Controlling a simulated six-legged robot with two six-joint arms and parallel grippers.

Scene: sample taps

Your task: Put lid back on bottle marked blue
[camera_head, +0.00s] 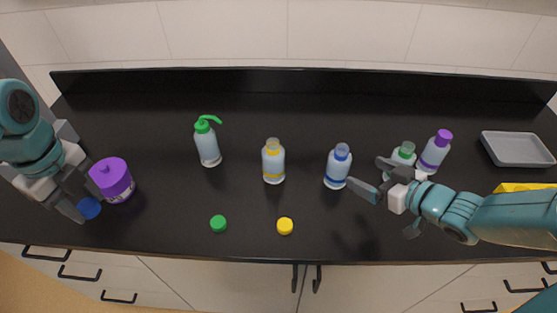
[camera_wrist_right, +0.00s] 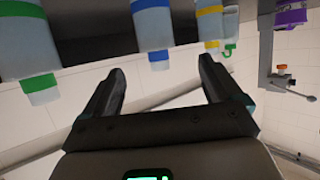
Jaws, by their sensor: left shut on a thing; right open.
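The bottle marked blue (camera_head: 338,168) stands upright on the black counter, with a blue band and a bare translucent neck. It also shows upside down in the right wrist view (camera_wrist_right: 152,30). My left gripper (camera_head: 84,199) is at the far left, shut on the blue lid (camera_head: 90,208), in front of a purple container. My right gripper (camera_head: 371,177) is open just right of the blue-marked bottle. In the right wrist view the spread fingers (camera_wrist_right: 158,80) have nothing between them, and the bottle's neck is beyond the gap.
A green lid (camera_head: 218,223) and a yellow lid (camera_head: 285,226) lie near the front edge. A yellow-banded bottle (camera_head: 273,162), green squeeze bottle (camera_head: 207,146), green-marked bottle (camera_head: 403,155), purple-capped bottle (camera_head: 435,152), purple container (camera_head: 113,181) and grey tray (camera_head: 518,149) stand around. The centre front is mostly clear.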

